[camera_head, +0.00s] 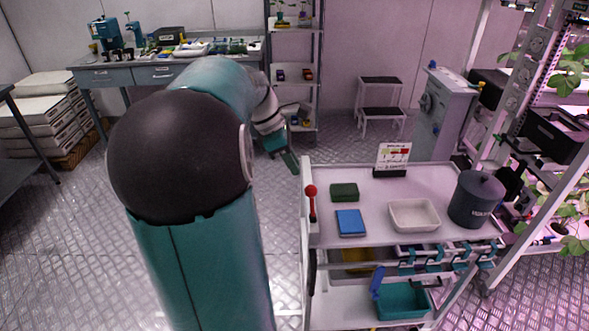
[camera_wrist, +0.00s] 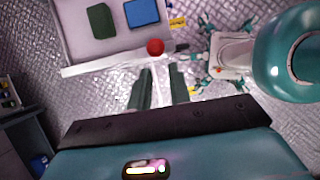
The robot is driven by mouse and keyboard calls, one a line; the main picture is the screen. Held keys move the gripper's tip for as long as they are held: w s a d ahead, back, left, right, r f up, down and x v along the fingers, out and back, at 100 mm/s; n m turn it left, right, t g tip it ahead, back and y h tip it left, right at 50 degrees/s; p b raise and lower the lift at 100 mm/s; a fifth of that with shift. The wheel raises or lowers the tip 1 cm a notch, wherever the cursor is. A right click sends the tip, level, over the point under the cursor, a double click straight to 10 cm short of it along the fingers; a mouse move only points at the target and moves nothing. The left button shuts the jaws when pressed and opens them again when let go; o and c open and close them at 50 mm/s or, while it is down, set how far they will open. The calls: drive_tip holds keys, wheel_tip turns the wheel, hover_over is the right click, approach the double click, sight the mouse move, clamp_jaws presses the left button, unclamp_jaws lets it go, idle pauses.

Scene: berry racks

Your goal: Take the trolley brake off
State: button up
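The trolley (camera_head: 440,180) is a pale grey cart at the lower right of the head view, and its top also shows at the upper left of the wrist view (camera_wrist: 75,30). A lever with a red ball knob (camera_head: 311,191) stands upright at its left end. The red knob also shows in the wrist view (camera_wrist: 155,47), just beyond my fingertips. My gripper (camera_head: 291,161) is above and behind the lever in the head view. In the wrist view its two fingers (camera_wrist: 161,72) are apart, with no object clearly held between them. The wheels are hidden.
On the trolley top are a green block (camera_head: 344,191), a blue box (camera_head: 351,222), a white tray (camera_head: 414,215), a dark pot (camera_head: 476,199) and a small sign (camera_head: 393,157). A plant rack stands close on the right. The floor behind the trolley is clear up to a step stool (camera_head: 381,108).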

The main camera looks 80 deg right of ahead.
drive_tip(key=w+a+f+g, duration=0.1)
drive_tip(key=w+f+g, duration=0.1)
drive_tip(key=w+a+f+g, duration=0.1)
drive_tip(key=w+f+g, duration=0.1)
drive_tip(key=w+a+f+g, duration=0.1)
drive_tip(key=w+f+g, duration=0.1)
drive_tip(key=f, duration=0.1)
drive_tip(key=shift+w+a+f+n+g, duration=0.1)
drive_tip(key=shift+a+n+g, duration=0.05)
drive_tip(key=shift+n+g, duration=0.15)
clamp_jaws()
drive_tip(key=w+a+f+n+g+h, duration=0.1)
drive_tip(key=w+a+f+g+h, duration=0.1)
drive_tip(key=w+g+h, duration=0.3)
drive_tip(key=h, duration=0.1)
approach(312, 204)
drive_tip(key=s+d+r, duration=0.2)
drive_tip(key=s+r, duration=0.2)
drive_tip(key=shift+d, duration=0.3)
drive_tip(key=shift+s+r, duration=0.1)
drive_tip(key=shift+s, duration=0.1)
drive_tip(key=shift+s+d+r+t+y, duration=0.1)
drive_tip(key=shift+s+d+t+y, duration=0.15)
drive_tip(key=shift+s, duration=0.25)
drive_tip(key=shift+s+d+r+t+y, duration=0.15)
drive_tip(key=shift+s+t, duration=0.2)
drive_tip(key=shift+s, duration=0.2)
drive_tip(key=shift+w+a, duration=0.15)
